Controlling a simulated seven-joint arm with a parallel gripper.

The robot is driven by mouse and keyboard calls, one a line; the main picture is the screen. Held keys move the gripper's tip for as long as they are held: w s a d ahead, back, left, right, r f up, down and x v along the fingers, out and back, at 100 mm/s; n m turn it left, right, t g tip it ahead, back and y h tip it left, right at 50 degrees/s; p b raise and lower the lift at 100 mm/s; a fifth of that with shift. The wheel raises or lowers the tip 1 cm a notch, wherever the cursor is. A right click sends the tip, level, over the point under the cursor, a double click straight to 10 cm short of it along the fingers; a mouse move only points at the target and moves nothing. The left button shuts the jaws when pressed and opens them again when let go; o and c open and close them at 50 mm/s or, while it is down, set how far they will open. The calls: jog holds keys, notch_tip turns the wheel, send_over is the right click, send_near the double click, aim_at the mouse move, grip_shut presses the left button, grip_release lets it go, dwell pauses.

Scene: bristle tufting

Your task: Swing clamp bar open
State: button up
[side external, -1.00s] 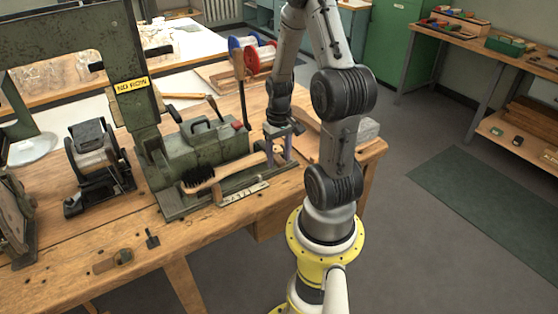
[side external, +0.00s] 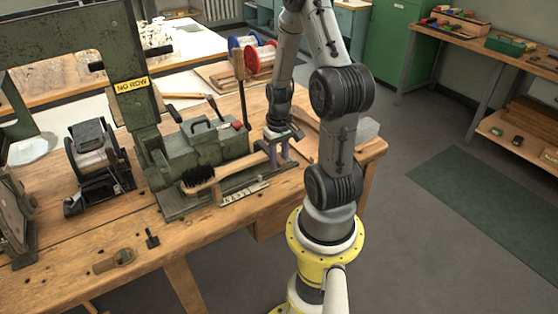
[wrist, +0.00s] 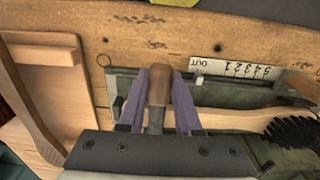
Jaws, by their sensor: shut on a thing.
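My gripper (wrist: 158,103) has its purple fingers shut around a brown wooden handle (wrist: 158,86) with a metal shank, apparently the clamp bar's handle. In the side view my gripper (side external: 278,152) is low at the right end of the green machine (side external: 205,147). The clamp bar itself cannot be told apart clearly there. A wooden brush (side external: 236,169) with dark bristles (side external: 197,176) lies along the front of the machine. Its bristles show at the right in the wrist view (wrist: 292,132). The wrist housing hides the lower part of the shank.
A numbered scale strip (side external: 245,191) lies in front of the brush. A wooden board (wrist: 52,80) is left of my gripper in the wrist view. Red and blue spools (side external: 258,58) stand behind. The bench front (side external: 200,232) is mostly clear.

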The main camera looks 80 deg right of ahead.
jog(key=shift+w+d+r, duration=0.15)
jog(key=shift+d+r, duration=0.05)
jog(key=shift+r, duration=0.8)
jog(key=shift+w+d+r, duration=0.15)
jog(key=shift+r, duration=0.8)
jog(key=shift+w+d+r, duration=0.3)
jog(key=shift+r, duration=0.4)
jog(key=shift+w+d+r, duration=0.3)
jog(key=shift+d+r, duration=0.05)
jog(key=shift+r, duration=0.4)
jog(key=shift+w+d+r, duration=0.3)
jog(key=shift+r, duration=0.4)
jog(key=shift+w+d+r, duration=0.65)
jog(key=shift+w+r, duration=0.05)
jog(key=shift+r, duration=0.1)
jog(key=w+d+r, duration=0.2)
jog(key=w+d, duration=0.2)
jog(key=w, duration=0.1)
jog(key=shift+d, duration=0.4)
jog(key=o, duration=0.9)
jog(key=shift+s, duration=0.1)
jog(key=shift+r, duration=4.95)
